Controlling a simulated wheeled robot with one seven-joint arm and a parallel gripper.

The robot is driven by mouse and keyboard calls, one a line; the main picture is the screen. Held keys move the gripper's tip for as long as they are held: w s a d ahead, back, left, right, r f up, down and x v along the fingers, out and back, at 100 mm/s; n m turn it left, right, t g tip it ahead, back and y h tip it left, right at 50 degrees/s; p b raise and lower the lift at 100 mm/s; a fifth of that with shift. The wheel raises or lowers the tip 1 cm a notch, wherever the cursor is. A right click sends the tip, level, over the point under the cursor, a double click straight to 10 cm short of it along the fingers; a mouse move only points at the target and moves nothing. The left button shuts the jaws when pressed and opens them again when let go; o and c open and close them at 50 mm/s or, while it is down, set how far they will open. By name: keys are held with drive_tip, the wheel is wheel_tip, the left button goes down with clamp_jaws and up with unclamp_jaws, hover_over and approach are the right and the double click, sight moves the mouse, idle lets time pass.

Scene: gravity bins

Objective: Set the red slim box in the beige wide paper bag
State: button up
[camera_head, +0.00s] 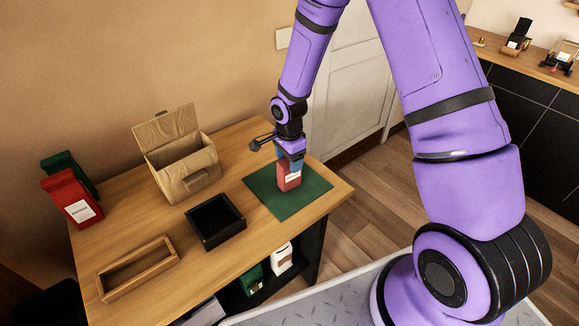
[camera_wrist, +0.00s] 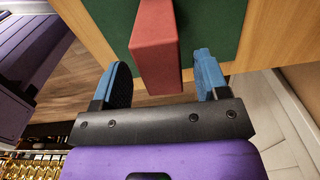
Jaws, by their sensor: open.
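The red slim box (camera_head: 287,178) stands upright on the green mat (camera_head: 287,206) at the right end of the wooden table; it has a white label. In the wrist view the red box (camera_wrist: 156,45) lies ahead of and between my two blue fingers. My gripper (camera_head: 290,158) is just above the box. My gripper is open in the wrist view (camera_wrist: 163,82), with gaps on both sides of the box. The beige wide paper bag (camera_head: 187,168) stands at the back of the table, left of the gripper, with its top flap raised.
A black tray (camera_head: 214,238) and a shallow wooden tray (camera_head: 136,279) sit at the table's front. A red bag (camera_head: 70,200) and a green bag (camera_head: 62,163) stand at the left end. A green item (camera_head: 250,279) and a white item (camera_head: 281,259) are on the shelf below.

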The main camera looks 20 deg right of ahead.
wheel_tip(320, 180, up, 7)
drive_tip(key=shift+s+a+f, duration=0.1)
drive_tip(key=shift+a, duration=0.05)
drive_tip(key=shift+r, duration=0.4)
drive_tip(key=s+d+r+n+t, duration=0.15)
drive_tip(key=s+r, duration=0.25)
drive_tip(key=r, duration=0.4)
drive_tip(key=s+d+r+n, duration=0.2)
drive_tip(key=s+r+n, duration=0.1)
drive_tip(key=r, duration=0.4)
drive_tip(key=s+d+r+n+t, duration=0.1)
drive_tip(key=s+r+n, duration=0.25)
drive_tip(key=r, duration=0.45)
drive_tip(key=s+d+r+n+t, duration=0.1)
drive_tip(key=s+r+n, duration=0.2)
drive_tip(key=s, duration=0.6)
drive_tip(key=s+d+r+n+t, duration=0.1)
drive_tip(key=s+r+n, duration=0.3)
drive_tip(key=s, duration=0.5)
drive_tip(key=shift+s+d+r+t, duration=0.3)
drive_tip(key=shift+d+r+t, duration=0.1)
drive_tip(key=shift+r, duration=0.45)
